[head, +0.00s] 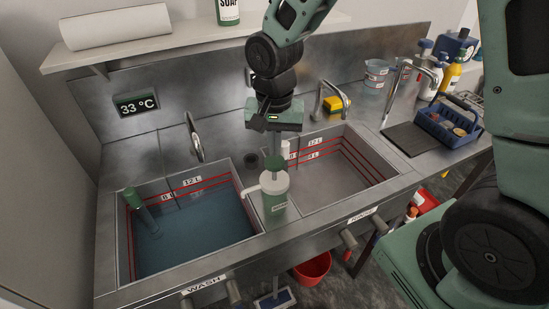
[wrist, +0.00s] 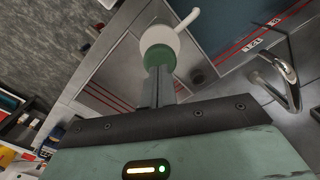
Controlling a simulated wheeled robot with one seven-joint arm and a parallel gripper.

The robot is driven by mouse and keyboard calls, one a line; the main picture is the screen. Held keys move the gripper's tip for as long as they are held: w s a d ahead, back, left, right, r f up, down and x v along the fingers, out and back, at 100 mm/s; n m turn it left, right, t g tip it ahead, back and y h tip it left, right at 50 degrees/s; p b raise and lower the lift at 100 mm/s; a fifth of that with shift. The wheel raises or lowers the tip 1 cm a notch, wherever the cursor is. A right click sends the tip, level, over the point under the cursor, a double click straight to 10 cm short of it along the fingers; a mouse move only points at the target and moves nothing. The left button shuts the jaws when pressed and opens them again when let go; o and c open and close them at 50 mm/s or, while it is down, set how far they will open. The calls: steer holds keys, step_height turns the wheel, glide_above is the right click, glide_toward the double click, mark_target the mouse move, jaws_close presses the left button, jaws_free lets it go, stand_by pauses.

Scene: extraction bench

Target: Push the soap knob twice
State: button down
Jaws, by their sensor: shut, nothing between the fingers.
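In the wrist view the fingertips (wrist: 160,72) overlap the green knob (wrist: 158,56), with the white dispenser body (wrist: 160,38) and spout beyond. I cannot tell whether the fingertips touch the knob.
The wash basin (head: 118,245) on the left holds bluish water and a green-handled tool (head: 140,210). The rinse basin (head: 345,165) is on the right. Faucets (head: 194,138) stand behind. A yellow sponge (head: 333,104), blue caddy (head: 447,124) and bottles are at the back right.

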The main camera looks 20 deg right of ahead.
mark_target(274, 159)
steer(key=shift+f, duration=0.1)
stand_by(0.3)
steer(key=shift+f+b, duration=1.85)
steer(key=shift+f, duration=0.3)
steer(key=shift+r+p, duration=1.85)
steer(key=shift+r, duration=0.45)
steer(key=shift+f, duration=0.2)
steer(key=shift+f+b, duration=1.85)
steer(key=shift+f, duration=0.35)
steer(key=shift+r, duration=0.15)
steer(key=shift+r+p, duration=1.9)
steer(key=shift+r, duration=0.3)
